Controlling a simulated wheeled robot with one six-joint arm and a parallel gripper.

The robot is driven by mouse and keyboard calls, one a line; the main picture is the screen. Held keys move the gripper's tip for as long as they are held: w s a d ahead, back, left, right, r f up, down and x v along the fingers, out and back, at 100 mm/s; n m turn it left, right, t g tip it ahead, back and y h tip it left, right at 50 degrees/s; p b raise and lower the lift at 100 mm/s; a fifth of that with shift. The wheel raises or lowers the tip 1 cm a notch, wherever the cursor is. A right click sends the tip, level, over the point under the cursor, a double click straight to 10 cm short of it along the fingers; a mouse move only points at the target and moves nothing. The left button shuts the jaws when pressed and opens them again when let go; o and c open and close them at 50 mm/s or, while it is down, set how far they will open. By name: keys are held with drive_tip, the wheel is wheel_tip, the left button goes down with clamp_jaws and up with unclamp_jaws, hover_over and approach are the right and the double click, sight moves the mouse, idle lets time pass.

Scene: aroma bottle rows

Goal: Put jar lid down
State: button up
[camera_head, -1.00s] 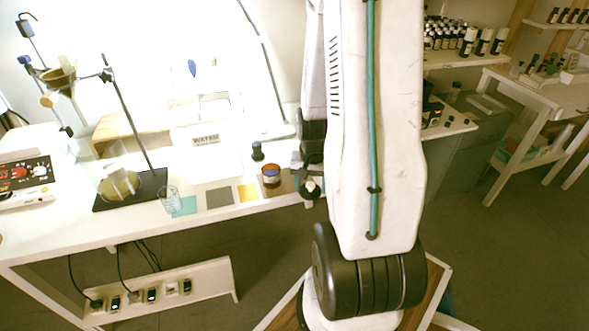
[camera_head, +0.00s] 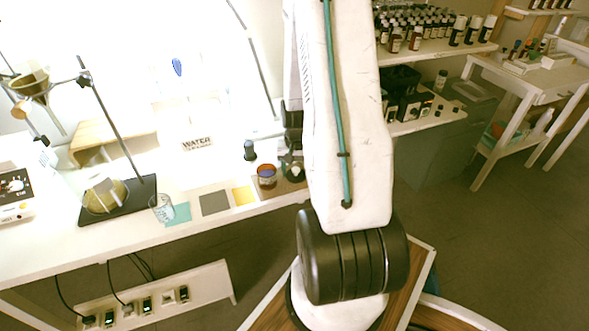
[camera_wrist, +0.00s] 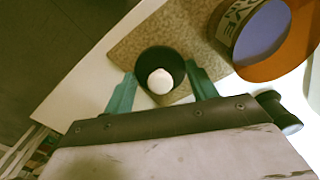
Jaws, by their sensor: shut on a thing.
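The jar lid (camera_wrist: 148,58) is a dark round piece with a pale knob at its middle in the wrist view. My gripper (camera_wrist: 161,86) has its two teal fingers shut on the lid's sides. The lid is over the brown speckled mat (camera_wrist: 203,58); I cannot tell whether it touches it. The open jar (camera_wrist: 283,66), with an orange rim and blue inside, stands to the right of the lid. In the head view the jar (camera_head: 267,179) is near the table's front edge, left of my gripper (camera_head: 291,172), which my arm partly hides.
Beside the jar are yellow (camera_head: 243,195), grey (camera_head: 214,203) and teal (camera_head: 178,213) squares and a glass beaker (camera_head: 161,208). A dark bottle (camera_head: 250,151) stands behind the jar. The white table (camera_head: 100,237) ends close in front.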

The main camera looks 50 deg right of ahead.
sight(296, 169)
drive_tip(key=o, duration=0.9)
drive_tip(key=shift+o, duration=0.2)
wheel_tip(296, 169, up, 12)
drive_tip(key=w+a+r+n, duration=0.2)
drive_tip(key=a+r+n, duration=0.1)
drive_tip(key=a+r, duration=0.65)
drive_tip(key=s+a+r+n, duration=0.2)
drive_tip(key=s+a+r, duration=0.2)
drive_tip(key=a, duration=0.3)
drive_tip(key=s+a+r+n, duration=0.3)
drive_tip(key=s+a, duration=0.2)
drive_tip(key=a, duration=0.2)
drive_tip(key=s+a+r+n+t, duration=0.1)
drive_tip(key=s+a+r+n, duration=0.1)
drive_tip(key=s+a+r, duration=0.2)
drive_tip(key=s+a, duration=0.1)
drive_tip(key=a, duration=0.2)
drive_tip(key=shift+s+r+n, duration=0.3)
drive_tip(key=shift+s+n, duration=0.05)
drive_tip(key=shift+n, duration=0.05)
